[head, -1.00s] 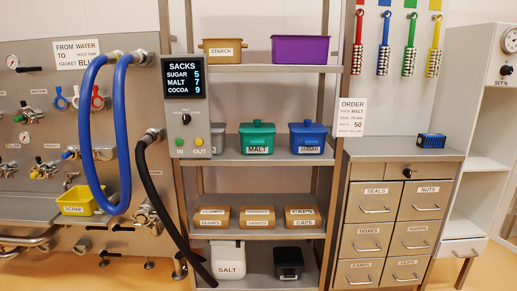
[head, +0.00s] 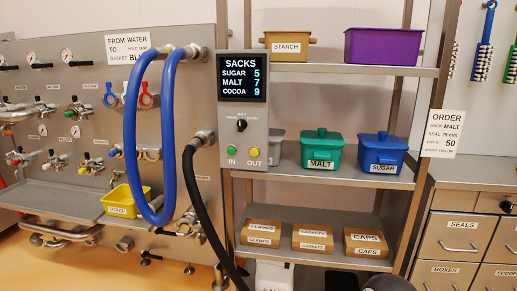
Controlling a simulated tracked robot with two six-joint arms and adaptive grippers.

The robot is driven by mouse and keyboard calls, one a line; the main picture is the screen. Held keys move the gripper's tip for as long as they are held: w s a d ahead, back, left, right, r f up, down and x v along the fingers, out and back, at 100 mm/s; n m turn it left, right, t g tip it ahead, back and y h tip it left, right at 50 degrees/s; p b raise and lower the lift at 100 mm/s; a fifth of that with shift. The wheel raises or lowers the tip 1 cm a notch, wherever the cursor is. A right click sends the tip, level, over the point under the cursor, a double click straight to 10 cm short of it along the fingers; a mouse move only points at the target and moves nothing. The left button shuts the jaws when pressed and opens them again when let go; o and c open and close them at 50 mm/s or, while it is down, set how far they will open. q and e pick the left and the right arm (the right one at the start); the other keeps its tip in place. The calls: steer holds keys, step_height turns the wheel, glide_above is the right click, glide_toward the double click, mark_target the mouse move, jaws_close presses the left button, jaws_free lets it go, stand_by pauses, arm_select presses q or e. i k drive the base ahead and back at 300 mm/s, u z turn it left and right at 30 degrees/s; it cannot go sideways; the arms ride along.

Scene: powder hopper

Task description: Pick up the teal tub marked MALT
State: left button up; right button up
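The teal tub marked MALT (head: 321,152) stands upright with its lid on, on the middle shelf of the rack. The blue SUGAR tub (head: 381,155) stands to its right, a small gap apart. A grey tub (head: 276,147) stands to its left, partly hidden behind the SACKS control box. Neither of my grippers can be made out. A dark rounded shape (head: 388,284) shows at the bottom edge, too cut off to identify.
The SACKS box (head: 242,120) and a black hose (head: 212,225) stand left of the MALT tub. Brown boxes (head: 313,238) fill the shelf below; the STARCH tub (head: 289,46) and a purple tub (head: 383,45) are above. A drawer cabinet (head: 462,235) is at right.

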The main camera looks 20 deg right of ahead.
mark_target(312, 157)
steer(key=u, duration=0.15)
steer(key=i, duration=1.3)
steer(key=z, duration=0.6)
